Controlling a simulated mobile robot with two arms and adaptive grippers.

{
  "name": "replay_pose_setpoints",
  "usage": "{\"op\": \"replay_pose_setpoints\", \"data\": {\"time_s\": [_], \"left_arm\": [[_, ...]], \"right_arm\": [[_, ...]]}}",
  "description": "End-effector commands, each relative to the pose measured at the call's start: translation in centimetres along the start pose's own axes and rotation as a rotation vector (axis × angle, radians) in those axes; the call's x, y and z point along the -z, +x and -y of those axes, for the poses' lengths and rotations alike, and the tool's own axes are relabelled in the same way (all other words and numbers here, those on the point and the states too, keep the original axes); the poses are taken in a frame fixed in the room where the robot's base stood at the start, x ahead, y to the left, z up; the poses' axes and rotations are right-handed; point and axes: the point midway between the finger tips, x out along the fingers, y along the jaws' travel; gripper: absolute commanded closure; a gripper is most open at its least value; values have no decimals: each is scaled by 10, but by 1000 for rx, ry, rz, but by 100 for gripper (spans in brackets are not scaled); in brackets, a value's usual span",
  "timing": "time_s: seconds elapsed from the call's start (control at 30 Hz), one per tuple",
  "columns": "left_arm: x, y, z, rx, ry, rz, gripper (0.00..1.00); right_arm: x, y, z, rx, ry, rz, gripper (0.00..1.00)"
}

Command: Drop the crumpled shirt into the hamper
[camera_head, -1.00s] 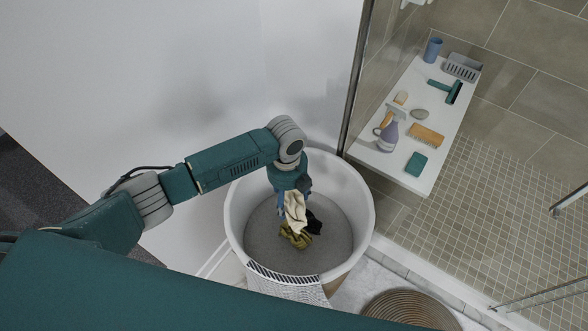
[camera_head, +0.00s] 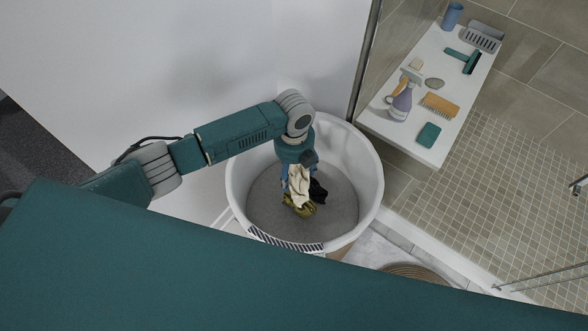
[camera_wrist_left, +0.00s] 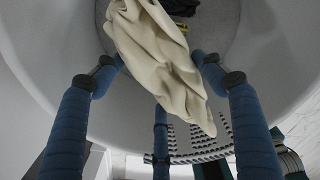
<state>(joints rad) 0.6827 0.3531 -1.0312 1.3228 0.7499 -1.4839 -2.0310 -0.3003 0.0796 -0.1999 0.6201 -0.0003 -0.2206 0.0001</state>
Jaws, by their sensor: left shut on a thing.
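The hamper (camera_head: 372,190) is a large white round tub with a grey inside, standing against the white wall. The crumpled shirt (camera_head: 299,186) is cream cloth, hanging from my left gripper (camera_head: 297,172) inside the hamper's opening. In the left wrist view the shirt (camera_wrist_left: 160,60) hangs between the blue fingers of the gripper (camera_wrist_left: 158,78), which is shut on it. An olive cloth (camera_head: 300,209) and a black cloth (camera_head: 317,191) lie below in the hamper, partly hidden by the shirt. I cannot tell whether the shirt touches them. My right gripper is not in view.
A striped cloth (camera_head: 285,242) hangs over the hamper's front rim. A white shower bench (camera_head: 412,143) to the right holds a spray bottle (camera_head: 400,103), brush (camera_head: 440,105) and other items. A glass panel edge (camera_head: 366,60) rises behind the hamper. A round woven mat (camera_head: 415,272) lies right front.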

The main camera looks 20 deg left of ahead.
Motion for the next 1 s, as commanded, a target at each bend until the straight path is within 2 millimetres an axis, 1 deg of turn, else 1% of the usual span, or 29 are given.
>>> {"op": "replay_pose_setpoints", "data": {"time_s": [0.13,0.17,0.2,0.23,0.27,0.53,0.67,0.77,1.0], "left_arm": [[0,-1,0,1,0,1,60],[0,-1,0,1,0,1,25],[0,-1,0,1,0,1,17],[0,-1,0,1,0,1,11],[0,-1,0,1,0,1,9],[0,-1,0,0,0,0,9],[-1,-10,1,2,1,2,9],[-2,-25,1,4,2,4,9],[-2,-77,1,3,1,5,9]], "right_arm": [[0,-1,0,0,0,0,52],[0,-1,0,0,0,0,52],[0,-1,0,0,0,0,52],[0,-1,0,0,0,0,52],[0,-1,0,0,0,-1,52],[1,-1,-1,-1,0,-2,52],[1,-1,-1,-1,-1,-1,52],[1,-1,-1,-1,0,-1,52],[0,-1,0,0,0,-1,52]]}}
